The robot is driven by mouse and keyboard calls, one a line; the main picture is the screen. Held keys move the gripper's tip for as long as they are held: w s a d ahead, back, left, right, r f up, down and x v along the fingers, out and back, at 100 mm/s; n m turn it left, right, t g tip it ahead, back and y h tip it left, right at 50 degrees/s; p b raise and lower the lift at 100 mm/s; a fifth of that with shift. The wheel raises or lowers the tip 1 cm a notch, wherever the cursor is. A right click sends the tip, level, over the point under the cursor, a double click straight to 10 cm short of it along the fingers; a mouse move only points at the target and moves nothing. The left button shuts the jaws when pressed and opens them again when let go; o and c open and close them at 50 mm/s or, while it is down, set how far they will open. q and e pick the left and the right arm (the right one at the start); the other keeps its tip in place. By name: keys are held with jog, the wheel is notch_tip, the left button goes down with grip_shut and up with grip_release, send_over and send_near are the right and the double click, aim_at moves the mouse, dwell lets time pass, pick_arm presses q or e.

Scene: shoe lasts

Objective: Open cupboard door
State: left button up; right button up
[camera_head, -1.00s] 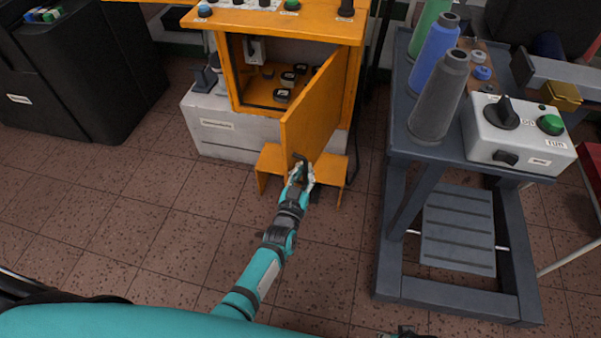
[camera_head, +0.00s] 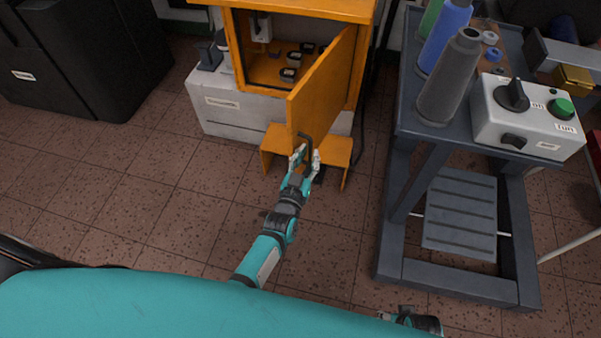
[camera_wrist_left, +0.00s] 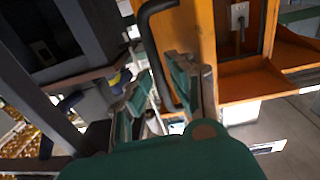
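The orange cupboard door (camera_head: 322,88) stands swung out from the orange cupboard (camera_head: 367,60), with the inside in view. Its black handle (camera_head: 308,141) is at the door's lower outer edge; the handle (camera_wrist_left: 157,55) also shows in the left wrist view. My left gripper (camera_head: 306,155) is open at the handle. In the left wrist view its fingers (camera_wrist_left: 160,82) are apart, with the handle bar showing between them; contact cannot be told. Part of my right arm's end (camera_head: 410,320) shows at the bottom edge; its fingers are not clear.
Small dark items (camera_head: 288,74) lie inside the cupboard. A grey trolley (camera_head: 390,215) with thread cones (camera_head: 450,80) and a switch box (camera_head: 525,125) stands close on the right. Orange ledges (camera_head: 337,152) stick out below the door. Tiled floor to the left is clear.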

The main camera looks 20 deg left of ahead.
pick_arm(q)
jog(key=s, duration=1)
jog(key=shift+a, duration=0.2)
jog(key=shift+s, duration=0.1)
jog(key=shift+c, duration=0.4)
